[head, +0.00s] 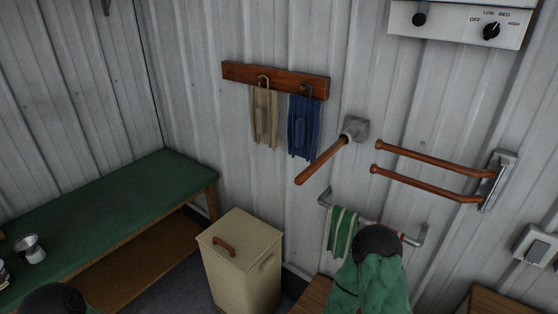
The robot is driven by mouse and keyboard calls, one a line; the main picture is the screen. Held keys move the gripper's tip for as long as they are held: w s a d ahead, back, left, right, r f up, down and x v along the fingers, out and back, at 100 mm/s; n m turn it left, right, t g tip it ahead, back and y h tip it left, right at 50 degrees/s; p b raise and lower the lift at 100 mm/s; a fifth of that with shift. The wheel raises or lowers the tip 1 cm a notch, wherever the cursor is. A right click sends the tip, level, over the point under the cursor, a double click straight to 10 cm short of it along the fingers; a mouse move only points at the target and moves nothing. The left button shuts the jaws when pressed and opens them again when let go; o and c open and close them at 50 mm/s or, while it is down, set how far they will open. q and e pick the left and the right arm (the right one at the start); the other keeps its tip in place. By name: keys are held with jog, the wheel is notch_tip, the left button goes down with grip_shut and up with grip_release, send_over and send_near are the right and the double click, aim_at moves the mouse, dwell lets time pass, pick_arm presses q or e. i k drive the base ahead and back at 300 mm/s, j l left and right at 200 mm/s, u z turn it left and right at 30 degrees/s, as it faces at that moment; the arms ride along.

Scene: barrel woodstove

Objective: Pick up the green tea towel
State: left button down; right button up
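The plain green tea towel (368,290) is in the lower right middle of the head view. It is bunched at the top and hangs in loose folds past the bottom edge. The dark rounded body of my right gripper (378,242) sits at its gathered top. Its fingers are hidden, but the cloth gathers and hangs from it as if gripped. A dark rounded part of my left gripper (52,299) shows at the bottom left edge, with its fingers out of sight.
A green-and-white striped towel (342,232) hangs on a metal wall rail (413,240) behind. Wooden swing arms (430,190) and a wooden peg (322,162) stick out above. A beige bin (240,265) and a green bench (120,215) stand left. Wooden surfaces (312,297) lie below.

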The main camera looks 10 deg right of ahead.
aim_at(342, 222)
jog(key=z, duration=1.05)
